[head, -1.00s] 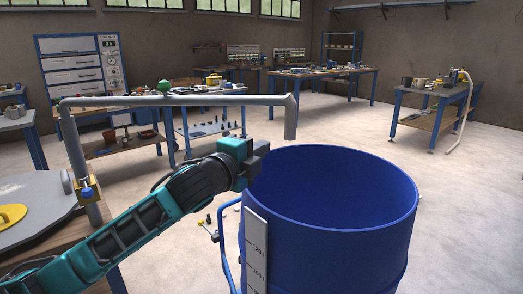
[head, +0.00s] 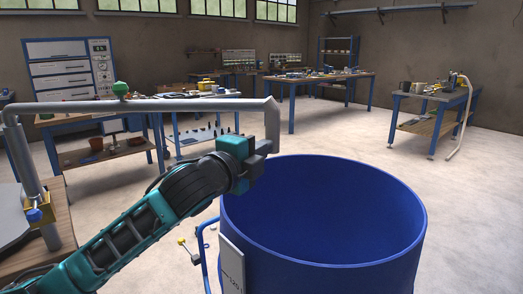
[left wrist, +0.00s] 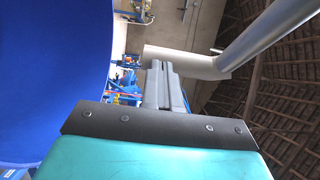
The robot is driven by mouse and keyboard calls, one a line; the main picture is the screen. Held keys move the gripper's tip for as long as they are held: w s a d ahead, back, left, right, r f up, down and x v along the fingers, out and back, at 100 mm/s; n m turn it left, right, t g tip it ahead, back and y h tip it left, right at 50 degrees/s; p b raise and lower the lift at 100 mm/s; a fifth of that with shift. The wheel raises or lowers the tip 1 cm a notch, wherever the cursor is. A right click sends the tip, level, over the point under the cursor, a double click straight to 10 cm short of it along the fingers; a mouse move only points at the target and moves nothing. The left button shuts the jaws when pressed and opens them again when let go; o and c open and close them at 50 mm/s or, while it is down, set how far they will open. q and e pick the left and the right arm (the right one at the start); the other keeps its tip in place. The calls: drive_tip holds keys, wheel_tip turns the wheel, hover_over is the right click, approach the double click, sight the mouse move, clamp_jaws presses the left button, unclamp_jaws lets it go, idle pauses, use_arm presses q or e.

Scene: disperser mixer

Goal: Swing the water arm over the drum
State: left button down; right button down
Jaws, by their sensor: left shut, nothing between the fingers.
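The water arm (head: 190,104) is a grey pipe with a green ball, running from its post at left to a downturned spout (head: 272,126). In the head view the spout's lower end appears at the far-left rim of the blue drum (head: 320,255); its depth relative to the rim is unclear. My left gripper (head: 262,147) is shut and empty, close to the spout. In the left wrist view, its fingers (left wrist: 165,82) overlap the spout (left wrist: 182,62), and I cannot tell if they touch it. The drum wall (left wrist: 50,75) fills the left there. My right gripper is not in view.
A yellow clamp with a blue knob (head: 36,212) sits on the water arm's post beside a wooden-edged table (head: 62,225). A white scale plate (head: 231,262) is on the drum's front. Workbenches stand at the back. Floor right of the drum is clear.

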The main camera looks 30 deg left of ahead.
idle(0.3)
use_arm(q)
drive_tip(key=w+a+n+y+p, duration=0.1)
drive_tip(key=w+a+y, duration=0.1)
drive_tip(key=w, duration=0.4)
drive_tip(key=shift+w+a+n+p, duration=0.3)
drive_tip(key=shift+w+a+p, duration=0.1)
drive_tip(key=shift+a, duration=0.45)
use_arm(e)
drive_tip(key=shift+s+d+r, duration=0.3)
